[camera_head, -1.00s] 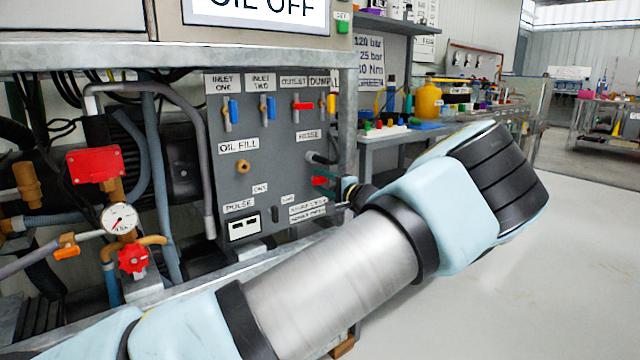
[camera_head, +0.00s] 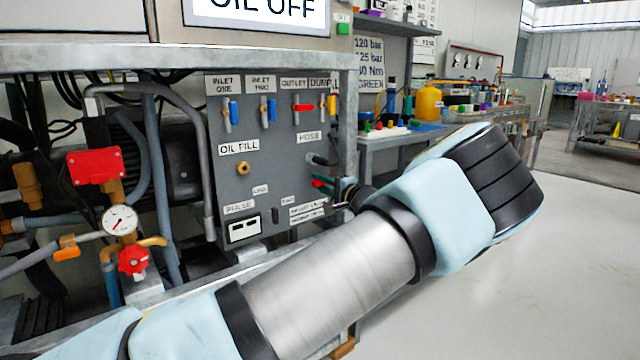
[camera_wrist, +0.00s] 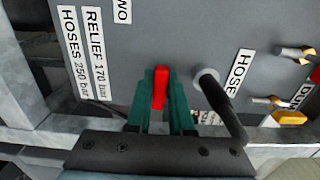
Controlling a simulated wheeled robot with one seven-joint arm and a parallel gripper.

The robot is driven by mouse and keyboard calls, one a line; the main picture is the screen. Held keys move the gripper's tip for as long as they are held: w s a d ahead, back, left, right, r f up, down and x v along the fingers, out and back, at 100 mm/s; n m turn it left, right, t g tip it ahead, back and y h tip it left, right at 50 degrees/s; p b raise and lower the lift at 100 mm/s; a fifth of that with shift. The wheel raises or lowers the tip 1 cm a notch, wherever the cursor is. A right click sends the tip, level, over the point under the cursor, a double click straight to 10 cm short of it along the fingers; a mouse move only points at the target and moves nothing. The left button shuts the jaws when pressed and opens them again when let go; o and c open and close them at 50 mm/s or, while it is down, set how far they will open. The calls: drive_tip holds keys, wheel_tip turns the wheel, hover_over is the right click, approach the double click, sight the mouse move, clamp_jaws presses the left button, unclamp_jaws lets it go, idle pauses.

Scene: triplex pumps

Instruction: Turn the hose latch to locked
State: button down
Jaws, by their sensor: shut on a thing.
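The hose latch is a red lever (camera_wrist: 159,88) low on the right side of the grey panel, below the HOSE label (camera_head: 309,137). In the head view only a small red part of the latch (camera_head: 318,183) shows beside my gripper (camera_head: 338,188). In the wrist view the green fingers of my gripper (camera_wrist: 160,100) are shut on the red lever, one on each side. The lever's base and any lock marking are hidden or too small to read.
A dark hose stub (camera_wrist: 215,92) sticks out of the panel close beside the fingers. Metal frame posts (camera_head: 348,120) stand at the panel's right edge. Valve levers (camera_head: 302,106) are higher on the panel. Open floor lies to the right.

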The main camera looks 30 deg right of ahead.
drive_tip(key=shift+p, duration=0.3)
drive_tip(key=m+p, duration=0.4)
drive_tip(key=shift+r+m, duration=0.25)
drive_tip(key=shift+m, duration=0.05)
drive_tip(key=m+p, duration=0.4)
drive_tip(key=shift+m+p, duration=0.3)
drive_tip(key=m+p, duration=0.3)
drive_tip(key=m, duration=0.2)
drive_tip(key=shift+f+p, duration=0.15)
drive_tip(key=shift+p, duration=0.25)
drive_tip(key=shift+f+m+p, duration=0.15)
drive_tip(key=shift+m+p, duration=0.7)
drive_tip(key=shift+m, duration=1.05)
drive_tip(key=c, duration=0.8)
unclamp_jaws()
